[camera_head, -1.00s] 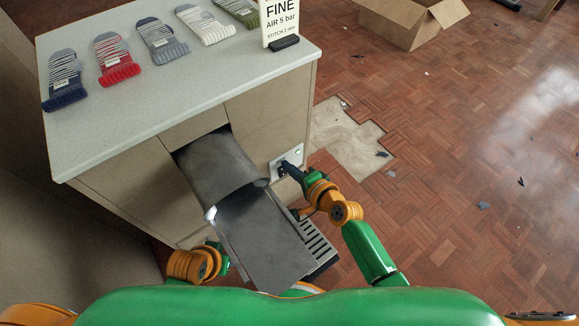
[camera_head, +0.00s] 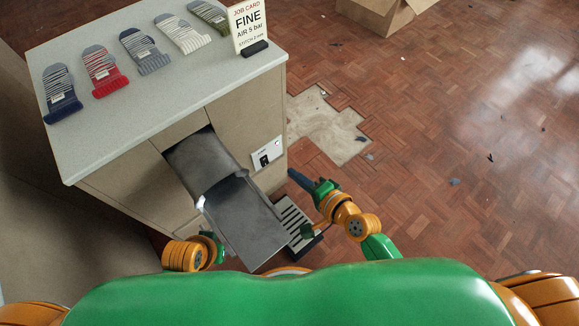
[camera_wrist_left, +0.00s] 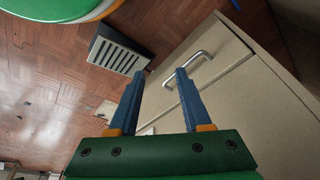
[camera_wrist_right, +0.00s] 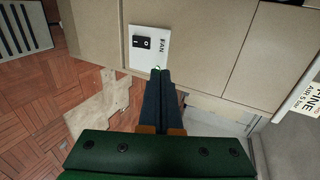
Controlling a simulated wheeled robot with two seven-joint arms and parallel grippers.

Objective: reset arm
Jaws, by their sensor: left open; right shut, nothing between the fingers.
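My right gripper (camera_head: 293,174) is shut and empty. In the head view it hangs off the front of the cabinet, below and to the right of the white FAN switch panel (camera_head: 267,154), apart from it. My left gripper (camera_wrist_left: 160,74) is open and empty. In the left wrist view a metal drawer handle (camera_wrist_left: 202,54) lies beyond its fingers. In the head view its fingers are hidden.
A grey metal tray (camera_head: 245,225) juts from the cabinet opening between my arms. A slatted grille box (camera_head: 299,222) stands on the floor beside it. Several socks and a job card (camera_head: 247,25) are on the countertop (camera_head: 120,120). Open parquet floor lies to the right.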

